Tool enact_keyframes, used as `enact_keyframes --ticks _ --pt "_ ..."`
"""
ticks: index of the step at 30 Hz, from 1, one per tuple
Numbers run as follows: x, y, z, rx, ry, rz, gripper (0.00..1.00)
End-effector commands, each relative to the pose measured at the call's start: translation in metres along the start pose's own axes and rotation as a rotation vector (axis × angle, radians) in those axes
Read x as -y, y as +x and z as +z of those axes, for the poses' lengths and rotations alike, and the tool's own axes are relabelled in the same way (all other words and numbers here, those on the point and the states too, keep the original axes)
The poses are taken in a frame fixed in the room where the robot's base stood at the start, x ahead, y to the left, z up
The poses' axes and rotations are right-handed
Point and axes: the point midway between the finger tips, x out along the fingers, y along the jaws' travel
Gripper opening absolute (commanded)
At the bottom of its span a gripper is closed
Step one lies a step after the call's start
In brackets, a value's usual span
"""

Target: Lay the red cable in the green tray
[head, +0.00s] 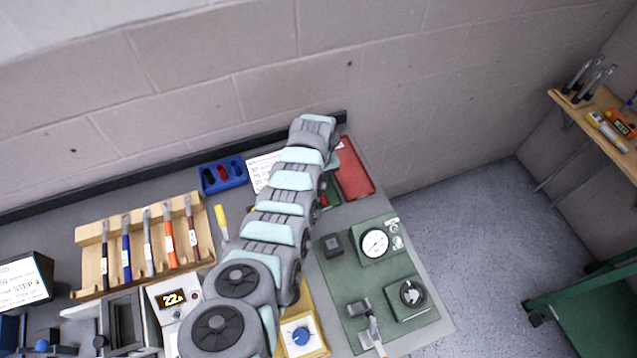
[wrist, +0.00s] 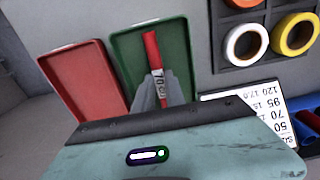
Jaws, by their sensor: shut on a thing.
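The red cable (wrist: 151,48) is a short red piece with a white label that reads 70. My gripper (wrist: 157,88) is shut on it near the label in the wrist view. The cable appears over the inside of the green tray (wrist: 120,48), lengthwise with it; whether it touches the tray floor I cannot tell. In the head view the green tray (head: 333,193) is mostly hidden behind my arm, and my gripper is hidden too.
A red tray (wrist: 82,82) lies left of the green tray in the wrist view. A dark holder with tape rolls (wrist: 243,42) and a number card (wrist: 275,112) are to the right. In the head view a wooden rack (head: 140,245) of several cables and a gauge board (head: 385,285) flank my arm.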

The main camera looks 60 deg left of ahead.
Motion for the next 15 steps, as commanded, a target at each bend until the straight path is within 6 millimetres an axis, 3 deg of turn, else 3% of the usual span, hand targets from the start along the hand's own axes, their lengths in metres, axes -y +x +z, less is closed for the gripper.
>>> enact_keyframes --ticks 14,15 --pt "0.0001 0.0045 -0.0002 0.000 -0.001 0.000 0.00" --pt "0.0003 0.0037 -0.0003 0.000 -0.001 0.000 0.18"
